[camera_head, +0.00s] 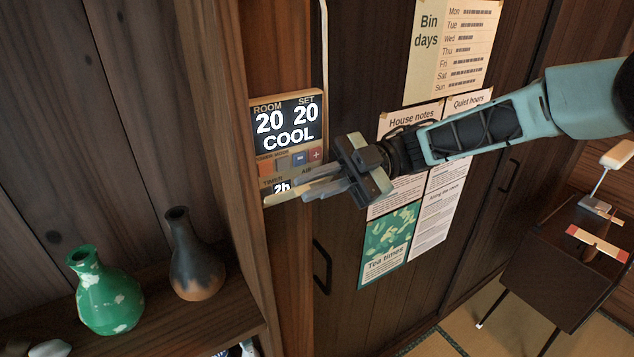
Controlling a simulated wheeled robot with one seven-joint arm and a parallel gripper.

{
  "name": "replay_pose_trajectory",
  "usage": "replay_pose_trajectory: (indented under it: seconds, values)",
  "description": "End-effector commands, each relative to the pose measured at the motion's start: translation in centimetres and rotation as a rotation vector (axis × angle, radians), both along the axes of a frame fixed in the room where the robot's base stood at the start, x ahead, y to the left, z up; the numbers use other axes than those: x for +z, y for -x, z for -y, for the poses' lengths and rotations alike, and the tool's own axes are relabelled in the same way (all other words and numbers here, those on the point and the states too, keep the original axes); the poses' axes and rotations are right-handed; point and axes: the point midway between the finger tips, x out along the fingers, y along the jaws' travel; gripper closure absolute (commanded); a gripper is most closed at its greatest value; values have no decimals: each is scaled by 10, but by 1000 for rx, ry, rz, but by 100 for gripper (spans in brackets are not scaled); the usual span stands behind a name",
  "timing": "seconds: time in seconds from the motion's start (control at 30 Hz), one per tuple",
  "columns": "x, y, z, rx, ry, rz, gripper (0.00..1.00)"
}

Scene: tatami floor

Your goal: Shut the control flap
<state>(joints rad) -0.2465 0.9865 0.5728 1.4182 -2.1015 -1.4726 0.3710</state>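The control panel (287,124) is mounted on the wooden post left of the dark door. Its display reads ROOM 20, SET 20, COOL. Below the display are small buttons (300,157) and a lower row with TIMER and "2h". A pale strip (279,198) juts out at the panel's lower edge and looks like the opened flap; my fingers partly cover this area. My gripper (312,188) reaches in from the right, its fingers in front of the panel's lower part. I cannot tell whether they touch the flap or how far apart they are.
A green vase (104,292) and a dark vase (194,256) stand on a wooden shelf (195,320) at lower left. Papers, including a Bin days sheet (450,50), hang on the door. A small dark table (565,265) stands at right. Tatami floor shows at lower right.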

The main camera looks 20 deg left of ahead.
Motion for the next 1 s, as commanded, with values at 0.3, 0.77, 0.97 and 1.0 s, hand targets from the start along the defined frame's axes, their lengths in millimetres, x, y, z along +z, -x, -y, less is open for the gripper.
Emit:
replay_pose_trajectory:
  seconds: [0.3, 0.77, 0.97, 1.0]
  values:
    - [2, -2, -3, 1, 108, -92, 100]
    - [2, -3, -3, 0, 107, -92, 81]
    - [1, -9, 1, -3, 106, -90, 81]
    - [0, -12, 4, -3, 106, -88, 81]
